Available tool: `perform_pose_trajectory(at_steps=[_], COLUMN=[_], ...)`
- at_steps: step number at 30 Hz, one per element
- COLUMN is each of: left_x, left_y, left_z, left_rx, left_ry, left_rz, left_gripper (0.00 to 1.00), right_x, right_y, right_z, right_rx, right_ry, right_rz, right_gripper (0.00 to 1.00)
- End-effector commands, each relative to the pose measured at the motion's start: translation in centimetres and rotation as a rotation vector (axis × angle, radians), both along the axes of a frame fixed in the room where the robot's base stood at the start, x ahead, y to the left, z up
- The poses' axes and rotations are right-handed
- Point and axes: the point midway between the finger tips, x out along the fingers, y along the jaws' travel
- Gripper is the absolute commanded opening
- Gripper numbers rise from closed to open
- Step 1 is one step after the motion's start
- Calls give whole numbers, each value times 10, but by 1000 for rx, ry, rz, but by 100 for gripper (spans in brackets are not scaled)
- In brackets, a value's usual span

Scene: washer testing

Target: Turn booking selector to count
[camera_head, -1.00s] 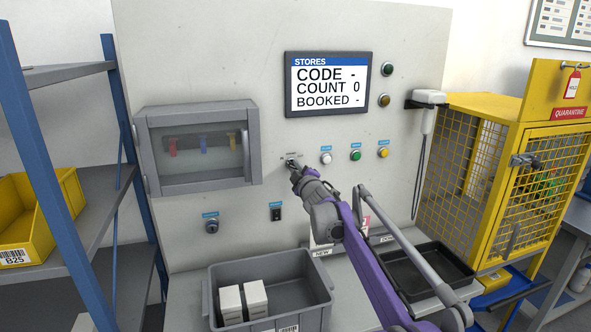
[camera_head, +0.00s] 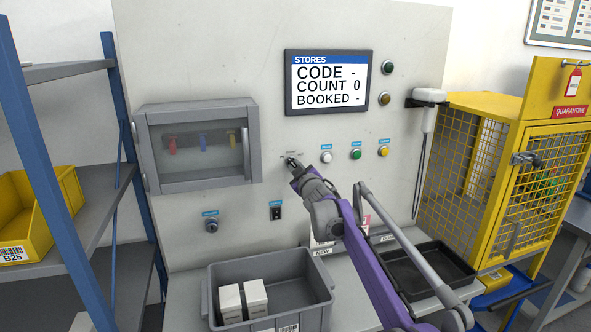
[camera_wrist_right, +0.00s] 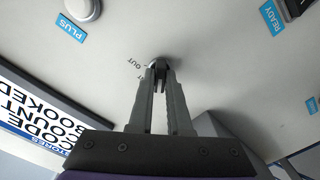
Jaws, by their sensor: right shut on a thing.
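The booking selector (camera_wrist_right: 157,62) is a small knob on the pale panel, mostly hidden by my gripper fingers. Printed labels beside it are partly covered; "OUT" can be read in the right wrist view. My right gripper (camera_wrist_right: 158,80) is shut on the selector, and in the head view its tips (camera_head: 293,163) meet the panel below the screen. The stores screen (camera_head: 328,84) reads CODE -, COUNT 0, BOOKED -. My left gripper does not show.
White, green and yellow buttons (camera_head: 356,154) sit right of the selector. A grey cabinet with a clear door (camera_head: 198,184) is on its left. Below stand a grey bin with white boxes (camera_head: 318,292) and a black tray (camera_head: 462,272). A yellow quarantine cage (camera_head: 470,112) stands at right.

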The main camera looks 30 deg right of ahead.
Motion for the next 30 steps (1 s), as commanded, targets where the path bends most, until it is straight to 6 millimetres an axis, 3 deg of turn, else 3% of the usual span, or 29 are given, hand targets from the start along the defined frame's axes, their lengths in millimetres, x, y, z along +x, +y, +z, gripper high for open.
perform_pose_trajectory(at_steps=[15,30], left_x=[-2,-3], left_y=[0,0], left_z=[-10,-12], left_rx=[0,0], left_ry=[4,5], left_rz=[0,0], left_gripper=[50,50], right_x=[0,0], right_y=[0,1], right_z=[-1,-1], right_rx=[440,632], right_ry=[-106,-152], right_rz=[0,0], right_gripper=[0,0])
